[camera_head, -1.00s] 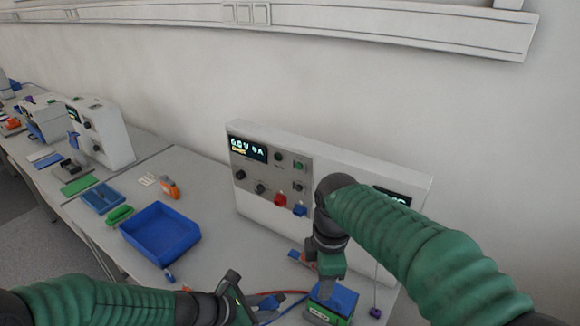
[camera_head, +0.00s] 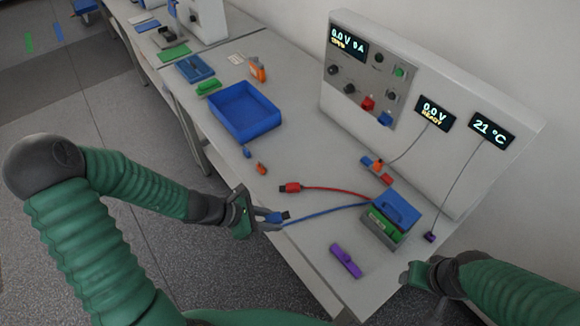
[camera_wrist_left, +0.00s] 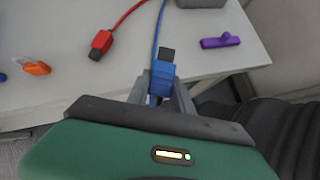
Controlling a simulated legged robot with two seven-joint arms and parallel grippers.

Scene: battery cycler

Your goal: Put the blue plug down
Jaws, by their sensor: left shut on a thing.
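The blue plug (camera_head: 279,217) is held between the fingers of my left gripper (camera_head: 268,214), at the table's front edge. In the left wrist view the blue plug (camera_wrist_left: 161,78) sits between the two fingers, its dark tip pointing away, and its blue cable runs to the battery. The green and blue battery pack (camera_head: 391,219) stands on the table to the right, with the blue and red cables leading to it. The red plug (camera_head: 291,188) lies loose on the table behind the blue plug. My right gripper (camera_head: 410,277) is at the table's right front corner; its fingers are not clear.
A blue bin (camera_head: 244,113) stands on the table (camera_head: 300,235) further left. A purple object (camera_head: 345,260) lies near the front edge. The cycler panel (camera_head: 345,82) stands along the back.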

